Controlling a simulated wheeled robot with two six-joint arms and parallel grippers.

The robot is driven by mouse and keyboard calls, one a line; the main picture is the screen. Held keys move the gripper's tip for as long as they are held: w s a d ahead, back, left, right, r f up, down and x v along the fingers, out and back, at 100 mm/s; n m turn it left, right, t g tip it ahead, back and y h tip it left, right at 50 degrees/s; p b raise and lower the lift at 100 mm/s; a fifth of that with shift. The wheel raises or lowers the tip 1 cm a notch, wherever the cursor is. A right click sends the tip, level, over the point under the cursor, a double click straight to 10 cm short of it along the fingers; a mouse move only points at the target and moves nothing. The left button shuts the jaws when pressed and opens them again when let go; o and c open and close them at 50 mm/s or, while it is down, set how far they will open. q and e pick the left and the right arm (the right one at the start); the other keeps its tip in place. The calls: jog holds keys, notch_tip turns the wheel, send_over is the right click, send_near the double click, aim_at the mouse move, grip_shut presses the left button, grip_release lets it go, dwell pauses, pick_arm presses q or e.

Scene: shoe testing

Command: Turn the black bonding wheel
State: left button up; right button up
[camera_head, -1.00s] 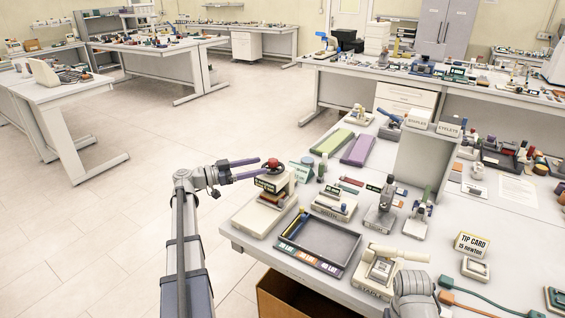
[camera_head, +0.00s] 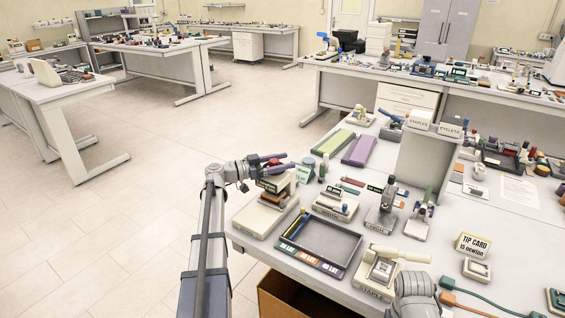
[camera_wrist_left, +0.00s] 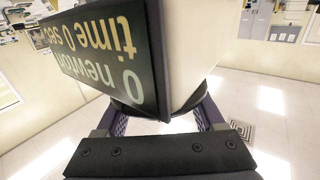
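The bonding machine (camera_head: 262,213) is a cream device at the left corner of the near table. It has a dark display (camera_head: 268,186) and a red top (camera_head: 274,162). In the left wrist view its display (camera_wrist_left: 95,55) reads 0 newton, time 0 sec. A dark curved part (camera_wrist_left: 188,108), possibly the black wheel, shows below the cream body there, mostly hidden. My left gripper (camera_head: 290,161) is open at the machine's head, its purple fingers apart around the upper part. In the left wrist view the fingers (camera_wrist_left: 166,118) lie either side of the dark part. Contact cannot be told.
A dark tray (camera_head: 318,243) with coloured labels lies right of the machine. Small testers, a microscope-like device (camera_head: 382,208) and a staple tester (camera_head: 380,274) stand farther right. Green (camera_head: 333,143) and purple (camera_head: 362,150) slabs lie behind. The floor left of the table is clear.

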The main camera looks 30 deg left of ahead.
aim_at(271, 159)
pick_arm(q)
grip_shut()
dwell(0.3)
jog(key=shift+y, duration=0.3)
